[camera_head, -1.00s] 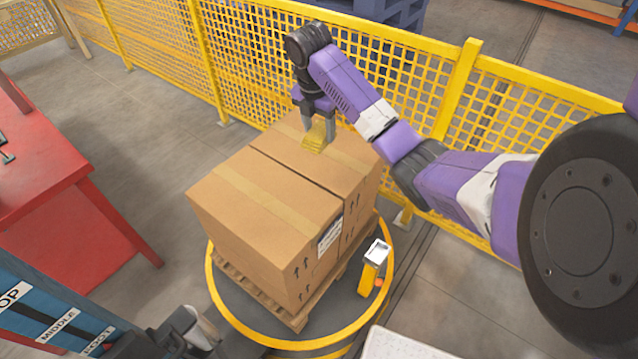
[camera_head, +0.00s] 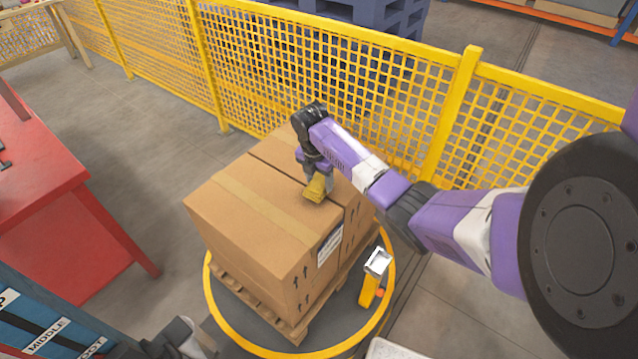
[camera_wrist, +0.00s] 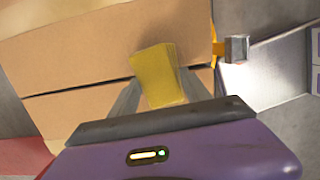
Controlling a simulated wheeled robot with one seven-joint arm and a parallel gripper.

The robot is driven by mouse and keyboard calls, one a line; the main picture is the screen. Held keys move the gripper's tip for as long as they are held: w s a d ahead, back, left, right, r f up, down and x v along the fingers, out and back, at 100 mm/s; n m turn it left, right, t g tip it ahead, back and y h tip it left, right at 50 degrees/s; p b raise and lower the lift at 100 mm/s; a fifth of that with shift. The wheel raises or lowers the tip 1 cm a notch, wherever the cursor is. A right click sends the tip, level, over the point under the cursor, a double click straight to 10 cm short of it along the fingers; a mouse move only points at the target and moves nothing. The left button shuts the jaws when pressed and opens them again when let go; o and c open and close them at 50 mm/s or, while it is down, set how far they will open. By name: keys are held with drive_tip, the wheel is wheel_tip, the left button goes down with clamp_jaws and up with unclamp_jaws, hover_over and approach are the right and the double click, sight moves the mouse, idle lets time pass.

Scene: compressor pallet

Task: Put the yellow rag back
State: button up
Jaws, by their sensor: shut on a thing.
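The yellow rag (camera_head: 315,190) is a small, folded-looking yellow piece held between the fingers of my gripper (camera_head: 318,180). In the head view it is over the top of the cardboard boxes, close to the seam between them. I cannot tell whether it touches the cardboard. In the wrist view the rag (camera_wrist: 156,75) sticks out past the fingertips of my gripper (camera_wrist: 155,95), with the boxes behind it. The fingers are shut on it.
Two cardboard boxes (camera_head: 245,215) stand on a wooden pallet (camera_head: 255,304) on a round turntable with a yellow rim (camera_head: 225,318). A yellow post with a grey head (camera_head: 372,275) stands to their right. A yellow mesh fence (camera_head: 330,65) runs behind. A red table (camera_head: 45,190) is at left.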

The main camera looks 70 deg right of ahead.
sight(317, 185)
drive_tip(key=shift+f+p, duration=0.4)
drive_tip(key=shift+p, duration=0.05)
drive_tip(key=shift+f, duration=0.4)
drive_tip(key=shift+f, duration=0.25)
drive_tip(key=o, duration=1.3)
drive_tip(key=shift+b, duration=0.45)
drive_tip(key=r, duration=0.5)
drive_tip(key=a+r+b, duration=0.1)
drive_tip(key=r, duration=0.2)
drive_tip(key=shift+w, duration=0.1)
drive_tip(key=shift+f, duration=0.1)
